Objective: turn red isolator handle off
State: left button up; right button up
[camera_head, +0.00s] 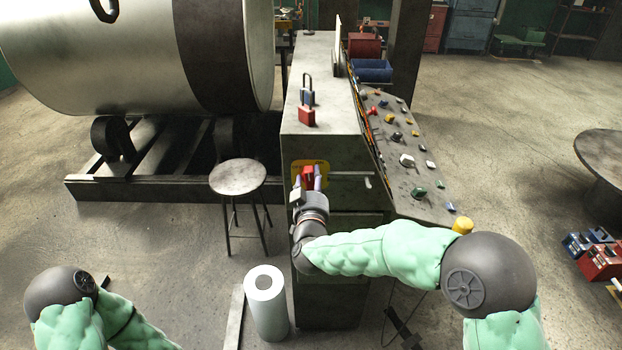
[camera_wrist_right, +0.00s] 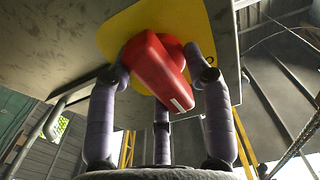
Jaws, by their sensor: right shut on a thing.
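The red isolator handle (camera_head: 308,174) sits on a yellow plate (camera_head: 324,165) on the front of the grey cabinet (camera_head: 330,110). My right gripper (camera_head: 308,184) is at the handle, its fingers on both sides of it. In the right wrist view the red handle (camera_wrist_right: 158,70) is tilted diagonally across the yellow plate (camera_wrist_right: 190,20), with a white mark at its lower end. The purple fingers of my right gripper (camera_wrist_right: 162,105) are shut around it. My left arm shows at the lower left of the head view, but its gripper is out of view.
A red padlock (camera_head: 307,116) and a dark blue padlock (camera_head: 307,97) stand on the cabinet top. A sloped control panel (camera_head: 405,150) adjoins it on the right. A round stool (camera_head: 238,177) and a white roll (camera_head: 266,300) stand left of my right arm.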

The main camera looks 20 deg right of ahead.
jog(key=n+p, duration=0.3)
jog(key=shift+d+r, duration=0.15)
jog(key=shift+r, duration=0.2)
jog(key=n+p, duration=0.4)
jog(key=shift+w+r+n, duration=0.1)
jog(key=shift+n, duration=0.3)
jog(key=n+p, duration=0.3)
jog(key=n, duration=0.1)
jog(key=shift+w+a, duration=0.1)
jog(key=shift+a, duration=0.1)
jog(key=n+p, duration=0.1)
jog(key=n, duration=0.1)
jog(key=n+p, duration=0.1)
jog(key=n, duration=0.1)
jog(key=shift+w+a+r+n, duration=0.1)
jog(key=shift+a+n, duration=0.05)
jog(key=shift+n, duration=0.15)
jog(key=o, duration=0.9)
jog(key=shift+a+f+n, duration=0.1)
jog(key=shift+f+n, duration=0.2)
jog(key=shift+f, duration=0.05)
